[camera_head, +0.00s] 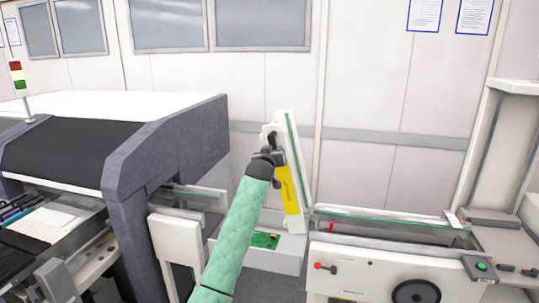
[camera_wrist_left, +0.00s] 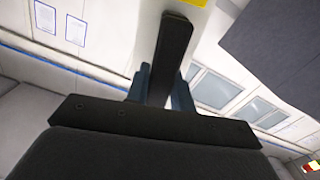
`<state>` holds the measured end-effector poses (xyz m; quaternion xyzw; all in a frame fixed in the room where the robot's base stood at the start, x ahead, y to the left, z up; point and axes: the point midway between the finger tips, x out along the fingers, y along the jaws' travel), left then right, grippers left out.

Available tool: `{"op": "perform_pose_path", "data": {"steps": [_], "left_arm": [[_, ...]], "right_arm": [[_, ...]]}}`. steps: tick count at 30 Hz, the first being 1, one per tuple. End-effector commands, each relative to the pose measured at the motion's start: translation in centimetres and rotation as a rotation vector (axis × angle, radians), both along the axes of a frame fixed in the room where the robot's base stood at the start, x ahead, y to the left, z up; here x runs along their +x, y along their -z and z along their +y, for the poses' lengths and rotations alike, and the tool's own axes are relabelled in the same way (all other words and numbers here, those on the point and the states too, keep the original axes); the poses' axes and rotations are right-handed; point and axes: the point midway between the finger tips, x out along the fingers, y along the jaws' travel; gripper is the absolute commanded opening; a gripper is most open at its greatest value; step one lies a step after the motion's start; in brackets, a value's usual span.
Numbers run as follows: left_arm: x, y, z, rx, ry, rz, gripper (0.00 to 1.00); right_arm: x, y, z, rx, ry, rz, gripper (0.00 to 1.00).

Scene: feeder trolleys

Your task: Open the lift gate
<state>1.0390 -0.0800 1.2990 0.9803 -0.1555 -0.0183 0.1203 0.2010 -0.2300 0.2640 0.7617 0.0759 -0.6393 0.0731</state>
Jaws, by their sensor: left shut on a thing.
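The lift gate (camera_head: 291,150) is a white panel with a green edge strip and a yellow label, near the middle of the head view. It stands steeply raised, leaning slightly, at the left end of the white conveyor unit. My left gripper (camera_head: 268,143), on the green-sleeved arm, is at the gate's upper left side, shut on its handle. In the left wrist view a black bar, the gate handle (camera_wrist_left: 173,50), runs between the fingers of my left gripper (camera_wrist_left: 162,88). The gate's white surface (camera_wrist_left: 197,17) shows behind it. The gripper's exact contact is partly hidden. My right gripper is out of view.
The white conveyor unit (camera_head: 390,250) with a red knob and black wheel stands at the right. A dark grey machine (camera_head: 180,145) stands at the left. A green board (camera_head: 265,240) lies low between them. A wall is behind.

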Motion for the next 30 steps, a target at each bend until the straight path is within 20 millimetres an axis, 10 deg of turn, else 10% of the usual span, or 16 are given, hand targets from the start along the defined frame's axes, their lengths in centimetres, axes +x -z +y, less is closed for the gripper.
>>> {"op": "perform_pose_path", "data": {"steps": [9,10,13,30], "left_arm": [[0.0,0.3,0.0,0.001,0.000,0.004,0.00],[0.0,0.3,0.0,0.001,0.000,0.004,0.29],[0.0,0.3,0.0,0.001,0.000,0.003,0.45],[-0.2,0.3,0.2,0.000,-0.001,0.001,0.45]], "right_arm": [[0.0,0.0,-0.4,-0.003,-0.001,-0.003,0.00],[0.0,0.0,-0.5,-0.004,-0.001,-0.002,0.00],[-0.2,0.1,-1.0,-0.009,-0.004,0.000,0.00],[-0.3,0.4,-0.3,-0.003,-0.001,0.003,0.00]]}}
